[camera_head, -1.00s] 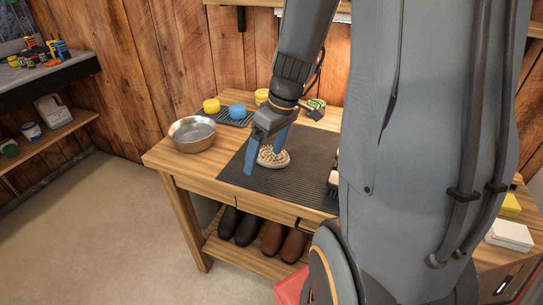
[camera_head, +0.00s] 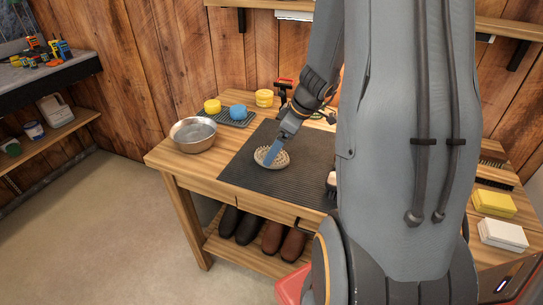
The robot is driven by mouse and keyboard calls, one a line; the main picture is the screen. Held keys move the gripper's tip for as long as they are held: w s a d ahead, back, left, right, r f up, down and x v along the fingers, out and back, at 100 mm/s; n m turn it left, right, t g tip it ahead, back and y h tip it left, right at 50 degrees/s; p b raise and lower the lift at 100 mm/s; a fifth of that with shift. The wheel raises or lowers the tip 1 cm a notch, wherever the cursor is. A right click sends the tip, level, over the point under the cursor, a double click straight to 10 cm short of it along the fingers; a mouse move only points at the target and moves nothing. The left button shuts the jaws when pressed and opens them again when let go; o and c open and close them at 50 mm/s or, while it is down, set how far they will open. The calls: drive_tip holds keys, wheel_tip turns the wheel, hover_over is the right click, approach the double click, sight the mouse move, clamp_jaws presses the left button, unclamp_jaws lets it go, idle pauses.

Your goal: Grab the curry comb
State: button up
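An oval, pale comb with a nubbed top (camera_head: 282,160), which looks like the curry comb, lies on a dark ribbed mat (camera_head: 250,178) on the wooden table. My gripper (camera_head: 271,155) is over it, pointing down and to the left. One blue finger shows in front of the comb and covers part of it. The other finger is hidden, so I cannot tell whether the fingers are apart or touch the comb.
A metal bowl (camera_head: 193,138) stands at the table's left end. Yellow and blue tins (camera_head: 237,112) stand on a small dark mat behind. A partly hidden brush (camera_head: 331,184) lies beside my arm. Yellow (camera_head: 493,203) and white (camera_head: 502,235) blocks lie at the right.

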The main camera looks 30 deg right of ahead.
drive_tip(key=shift+x, duration=1.45)
drive_tip(key=c, duration=1.2)
drive_tip(key=shift+r, duration=0.1)
